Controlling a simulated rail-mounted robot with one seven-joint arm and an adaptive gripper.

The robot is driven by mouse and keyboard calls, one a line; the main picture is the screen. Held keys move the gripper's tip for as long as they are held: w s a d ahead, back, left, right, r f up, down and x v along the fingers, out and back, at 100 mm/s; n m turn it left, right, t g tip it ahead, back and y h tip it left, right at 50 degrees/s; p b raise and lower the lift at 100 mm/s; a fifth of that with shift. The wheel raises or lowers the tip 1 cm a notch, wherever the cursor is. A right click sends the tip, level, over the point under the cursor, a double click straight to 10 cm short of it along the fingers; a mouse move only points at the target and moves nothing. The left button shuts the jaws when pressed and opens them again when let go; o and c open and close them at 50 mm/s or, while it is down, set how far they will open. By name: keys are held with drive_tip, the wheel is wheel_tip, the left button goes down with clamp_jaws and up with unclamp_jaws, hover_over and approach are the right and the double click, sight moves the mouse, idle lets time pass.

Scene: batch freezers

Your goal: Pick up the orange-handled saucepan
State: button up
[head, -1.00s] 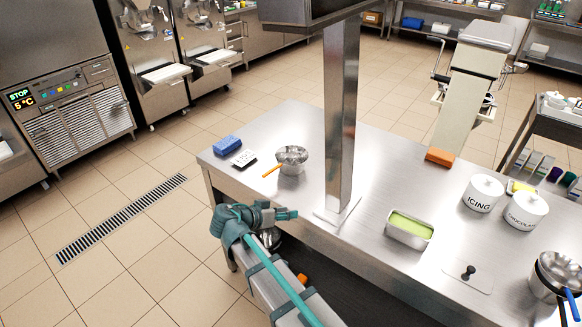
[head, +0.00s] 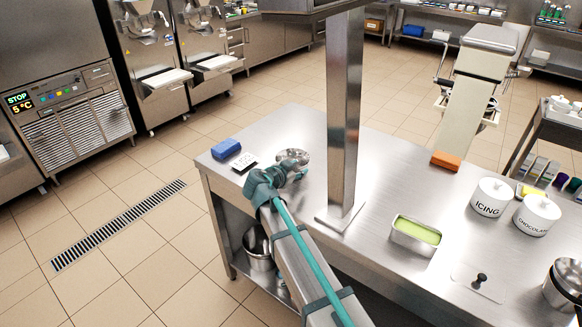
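The saucepan (head: 294,154) stands on the steel table, left of the metal post. Only part of its shiny bowl shows; its orange handle is hidden behind my gripper and wrist. My teal-grey gripper (head: 299,171) is over the table at the near side of the saucepan, its fingers overlapping the bowl in the picture. I cannot tell whether the fingers touch the pan or how far apart they are.
A blue block (head: 226,149) and a small label card (head: 244,162) lie left of the pan. The metal post (head: 343,120) rises close on the right. A green-filled tray (head: 416,234), an orange block (head: 445,161) and the icing jar (head: 490,197) stand farther right.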

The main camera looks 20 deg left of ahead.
sight(305, 167)
drive_tip(key=p+x, duration=0.1)
drive_tip(key=x, duration=0.4)
drive_tip(key=shift+w+d+p, duration=0.1)
drive_tip(key=shift+w+p, duration=0.05)
drive_tip(key=shift+p, duration=0.2)
clamp_jaws()
